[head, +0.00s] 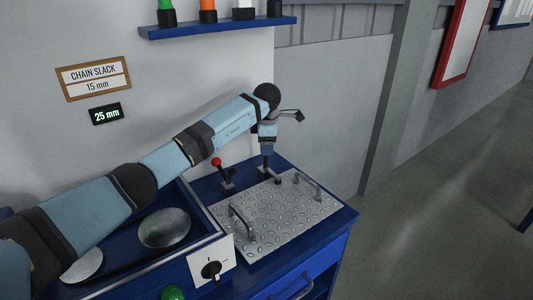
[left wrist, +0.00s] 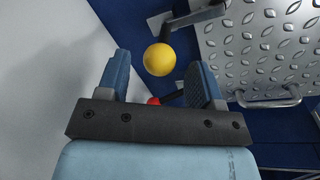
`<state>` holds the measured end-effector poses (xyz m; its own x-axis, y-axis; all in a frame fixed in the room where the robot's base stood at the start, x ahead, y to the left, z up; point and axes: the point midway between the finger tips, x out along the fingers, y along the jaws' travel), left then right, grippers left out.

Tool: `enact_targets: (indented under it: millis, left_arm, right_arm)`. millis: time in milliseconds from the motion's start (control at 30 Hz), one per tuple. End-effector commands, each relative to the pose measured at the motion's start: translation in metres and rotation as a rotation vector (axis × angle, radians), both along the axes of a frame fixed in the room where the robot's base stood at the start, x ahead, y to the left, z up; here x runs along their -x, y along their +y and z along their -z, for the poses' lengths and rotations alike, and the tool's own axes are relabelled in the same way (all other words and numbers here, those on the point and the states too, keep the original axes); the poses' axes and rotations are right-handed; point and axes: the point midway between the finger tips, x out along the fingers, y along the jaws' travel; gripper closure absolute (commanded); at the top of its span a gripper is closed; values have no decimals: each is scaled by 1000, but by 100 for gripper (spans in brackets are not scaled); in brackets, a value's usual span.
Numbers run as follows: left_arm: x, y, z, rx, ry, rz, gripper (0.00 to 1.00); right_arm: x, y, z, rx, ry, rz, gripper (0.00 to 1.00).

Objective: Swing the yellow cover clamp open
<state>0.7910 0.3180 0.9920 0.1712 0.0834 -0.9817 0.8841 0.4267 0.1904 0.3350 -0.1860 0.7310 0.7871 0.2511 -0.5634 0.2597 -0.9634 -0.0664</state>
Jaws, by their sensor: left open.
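The yellow ball knob (left wrist: 159,59) of the cover clamp shows in the left wrist view, between and beyond my fingertips. Its dark and grey arm (left wrist: 195,18) reaches right, over the edge of the tread-plate cover (left wrist: 235,45). In the head view the cover (head: 290,220) lies flat on the blue cabinet, and the yellow knob is hidden behind my gripper. My left gripper (head: 267,155) points down above the cover's back edge. In the left wrist view my gripper (left wrist: 160,64) is open, with one finger on each side of the knob; I see no contact. My right gripper is out of view.
A red-knobbed lever (head: 217,162) stands left of the clamp, close to my gripper; its knob (left wrist: 153,101) shows between my fingers. The cover carries two handles (head: 241,222). A shelf (head: 220,28) hangs above.

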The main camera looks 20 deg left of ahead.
Motion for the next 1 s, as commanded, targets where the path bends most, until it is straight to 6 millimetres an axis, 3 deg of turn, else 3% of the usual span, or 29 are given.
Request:
enact_targets:
  millis: [100, 300, 667, 900, 933, 1000]
  left_arm:
    - [-3, 1, 22, 1, 3, -1, 40]
    - [-7, 3, 41, 1, 0, -1, 40]
    - [-8, 4, 45, 0, -1, 0, 40]
    - [-8, 4, 45, 0, -1, 0, 95]
    - [-8, 4, 45, 0, -1, 0, 100]
    - [-8, 4, 45, 0, 0, 0, 100]
  right_arm:
    - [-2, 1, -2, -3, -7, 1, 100]
    - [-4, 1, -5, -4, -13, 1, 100]
    - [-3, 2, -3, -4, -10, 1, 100]
    - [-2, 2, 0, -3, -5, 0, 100]
    - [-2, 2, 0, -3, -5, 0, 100]
    - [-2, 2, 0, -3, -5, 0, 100]
